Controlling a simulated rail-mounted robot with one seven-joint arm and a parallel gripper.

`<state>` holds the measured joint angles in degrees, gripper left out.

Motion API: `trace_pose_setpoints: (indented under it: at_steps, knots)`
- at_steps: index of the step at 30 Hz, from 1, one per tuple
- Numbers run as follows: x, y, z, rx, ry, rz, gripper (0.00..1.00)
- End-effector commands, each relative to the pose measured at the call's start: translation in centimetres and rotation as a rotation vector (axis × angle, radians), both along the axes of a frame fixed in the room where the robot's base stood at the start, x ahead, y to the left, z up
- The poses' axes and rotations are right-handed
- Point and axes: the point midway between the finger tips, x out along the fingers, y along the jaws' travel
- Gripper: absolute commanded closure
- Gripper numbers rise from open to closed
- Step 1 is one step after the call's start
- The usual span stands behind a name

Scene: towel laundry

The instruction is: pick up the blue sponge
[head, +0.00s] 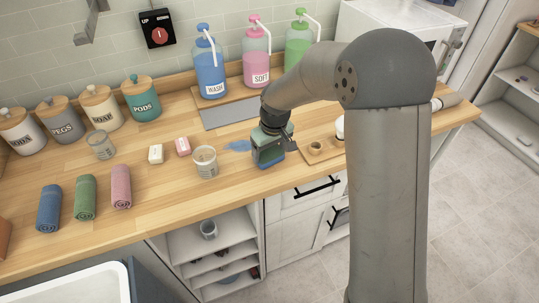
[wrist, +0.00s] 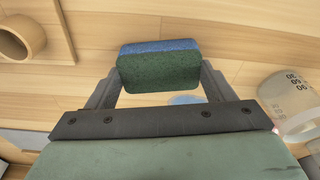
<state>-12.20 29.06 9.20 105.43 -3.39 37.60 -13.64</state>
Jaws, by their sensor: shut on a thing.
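The blue sponge (wrist: 158,48) has a dark green layer on one face. In the wrist view it sits crosswise between the two fingers of my gripper (wrist: 160,74), which is shut on it. In the head view my gripper (head: 268,155) points down over the front part of the wooden counter, and it largely hides the sponge. I cannot tell clearly whether the sponge is clear of the counter.
A blue patch (head: 238,145) lies on the counter beside my gripper. A clear measuring cup (head: 205,162) stands to its left. A wooden board (head: 318,155) with a small ring is to its right. Tall pump bottles (head: 210,68) stand behind.

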Motion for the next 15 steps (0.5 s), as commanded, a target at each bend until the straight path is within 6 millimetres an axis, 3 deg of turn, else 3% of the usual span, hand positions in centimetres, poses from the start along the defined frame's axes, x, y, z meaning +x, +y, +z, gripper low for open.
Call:
trace_pose_setpoints:
  at_steps: [8,13,15]
  knots:
    - [0.1,0.0,0.8,0.000,-0.002,0.000,0.45]
    - [0.1,0.0,3.1,0.002,-0.005,-0.001,0.45]
    - [-0.9,-0.3,4.3,0.002,-0.006,0.000,0.45]
